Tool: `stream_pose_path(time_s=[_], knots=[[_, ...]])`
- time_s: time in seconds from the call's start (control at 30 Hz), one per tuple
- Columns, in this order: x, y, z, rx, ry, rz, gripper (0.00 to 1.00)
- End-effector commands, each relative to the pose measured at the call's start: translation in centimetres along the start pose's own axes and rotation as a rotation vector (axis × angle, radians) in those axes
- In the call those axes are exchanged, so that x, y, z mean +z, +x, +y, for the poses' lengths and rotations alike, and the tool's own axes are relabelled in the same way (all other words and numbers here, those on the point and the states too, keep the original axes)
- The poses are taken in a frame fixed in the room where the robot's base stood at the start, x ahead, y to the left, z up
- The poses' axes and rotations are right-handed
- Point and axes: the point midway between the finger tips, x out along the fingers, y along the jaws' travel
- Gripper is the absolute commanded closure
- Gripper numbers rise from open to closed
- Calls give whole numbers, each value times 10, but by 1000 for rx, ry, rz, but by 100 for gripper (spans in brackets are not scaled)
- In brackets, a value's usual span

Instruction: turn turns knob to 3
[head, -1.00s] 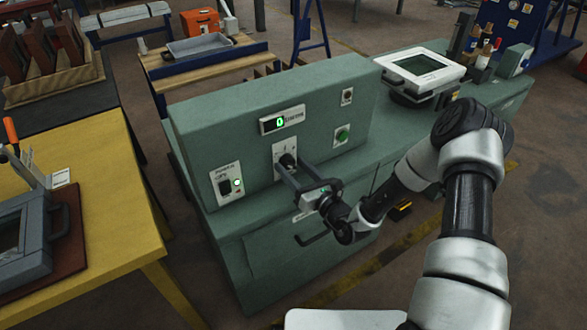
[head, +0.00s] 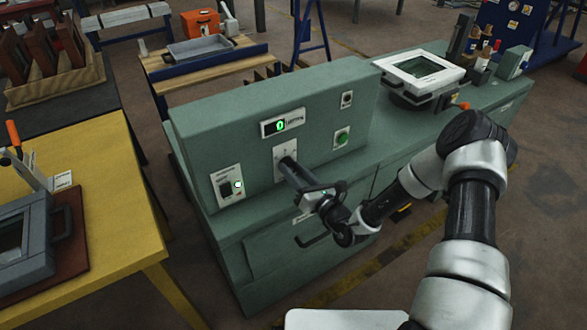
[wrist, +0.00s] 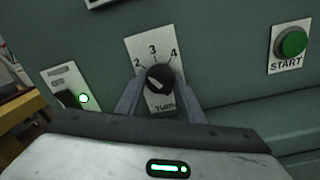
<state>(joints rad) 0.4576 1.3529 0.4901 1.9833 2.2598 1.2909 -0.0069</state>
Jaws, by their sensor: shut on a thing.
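My gripper (wrist: 160,86) is shut on the knob, one finger at each side. In the head view my gripper (head: 286,164) reaches the knob plate (head: 284,150) on the green machine's front, and its fingers hide the knob. The display (head: 281,126) above shows a green 0.
A green START button (wrist: 291,43) is to the right of the knob. A switch with a lit green lamp (head: 238,185) is to the left. The green machine (head: 235,115) stands beside a yellow table (head: 110,200). A white-framed screen (head: 420,66) sits on the machine's right part.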

Motion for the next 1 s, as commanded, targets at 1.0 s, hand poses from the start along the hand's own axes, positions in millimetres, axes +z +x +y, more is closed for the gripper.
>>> stream_pose_path(time_s=[1.0], knots=[[-2, -1, 0, 5, 593, -23, 88]])
